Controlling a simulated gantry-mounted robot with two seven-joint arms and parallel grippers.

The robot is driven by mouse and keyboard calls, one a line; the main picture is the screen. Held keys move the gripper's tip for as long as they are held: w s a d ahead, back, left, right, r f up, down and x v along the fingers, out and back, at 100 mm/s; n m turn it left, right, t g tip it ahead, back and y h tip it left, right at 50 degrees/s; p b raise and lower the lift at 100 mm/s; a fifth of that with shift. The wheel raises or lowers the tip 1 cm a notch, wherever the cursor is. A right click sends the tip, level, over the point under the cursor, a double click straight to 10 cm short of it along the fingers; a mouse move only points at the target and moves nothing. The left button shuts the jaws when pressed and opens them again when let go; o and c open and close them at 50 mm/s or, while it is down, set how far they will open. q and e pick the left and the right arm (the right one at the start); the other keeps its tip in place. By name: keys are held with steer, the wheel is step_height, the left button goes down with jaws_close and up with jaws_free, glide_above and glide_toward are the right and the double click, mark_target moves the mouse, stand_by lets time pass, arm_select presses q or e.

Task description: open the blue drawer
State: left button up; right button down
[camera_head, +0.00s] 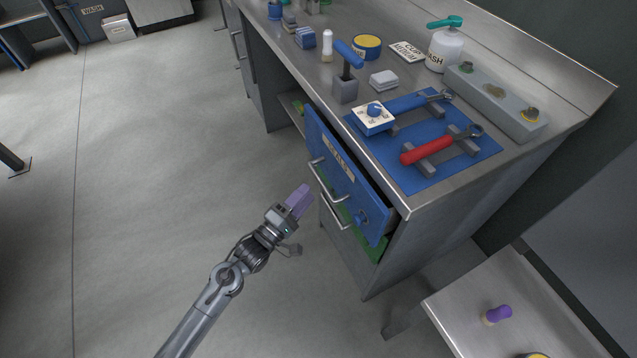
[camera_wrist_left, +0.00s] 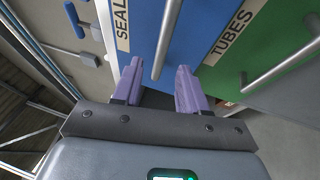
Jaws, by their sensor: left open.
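The blue drawer (camera_head: 318,139) is in the front of the metal workbench, with a pale label and a silver bar handle (camera_head: 328,180). Its front stands a little out from the bench. In the left wrist view the blue front (camera_wrist_left: 205,25) and its bar handle (camera_wrist_left: 167,40) fill the upper middle. My left gripper (camera_head: 303,195) has purple fingers and is open, just left of the drawer front. In the left wrist view its fingertips (camera_wrist_left: 158,70) point at the drawer, one on each side of the handle's line. I cannot tell whether they touch it. My right gripper is not in view.
A green drawer (camera_head: 377,250) with its own handle (camera_head: 333,212) is directly below. The benchtop holds a blue mat (camera_head: 420,180) with wrenches, a wash bottle (camera_head: 445,47) and a lever tool (camera_head: 345,88). A side table (camera_head: 465,300) is at lower right.

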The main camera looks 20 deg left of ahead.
mark_target(320, 180)
arm_select(q)
steer(key=b+x, duration=0.2)
steer(key=x, duration=0.4)
steer(key=shift+w+d, duration=0.15)
steer(key=shift+d, duration=0.3)
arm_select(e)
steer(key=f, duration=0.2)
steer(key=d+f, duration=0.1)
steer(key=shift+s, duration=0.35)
arm_select(q)
steer(key=shift+w+a, duration=0.1)
steer(key=shift+c, duration=0.5)
jaws_close()
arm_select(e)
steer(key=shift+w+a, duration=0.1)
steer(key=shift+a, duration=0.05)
